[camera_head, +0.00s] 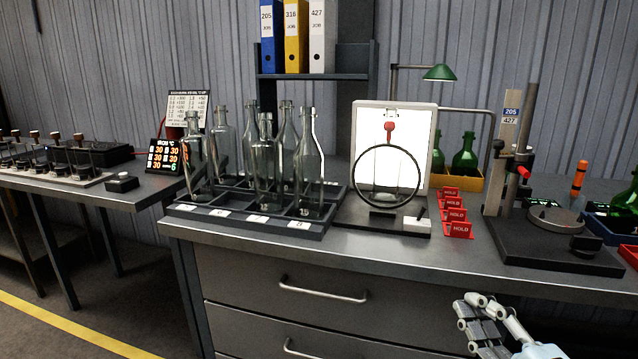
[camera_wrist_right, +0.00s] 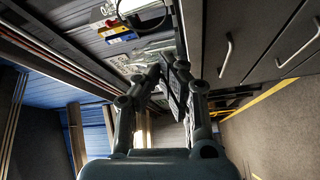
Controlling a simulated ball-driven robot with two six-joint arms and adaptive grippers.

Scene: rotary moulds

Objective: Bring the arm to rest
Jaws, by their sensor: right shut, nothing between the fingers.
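My right gripper (camera_head: 477,301) shows at the lower right of the head view, in front of the bench drawers and below the bench top's front edge. It is shut and empty. In the right wrist view its fingers (camera_wrist_right: 172,72) come together near the middle, with nothing between them. My left gripper is in neither view.
The grey bench (camera_head: 245,249) carries a crate of clear bottles (camera_head: 180,209), a lit viewing panel (camera_head: 427,150), red HOLD signs (camera_head: 457,231) and a gauge stand (camera_head: 495,190). A drawer handle (camera_head: 323,291) sticks out in front. The floor at left is open.

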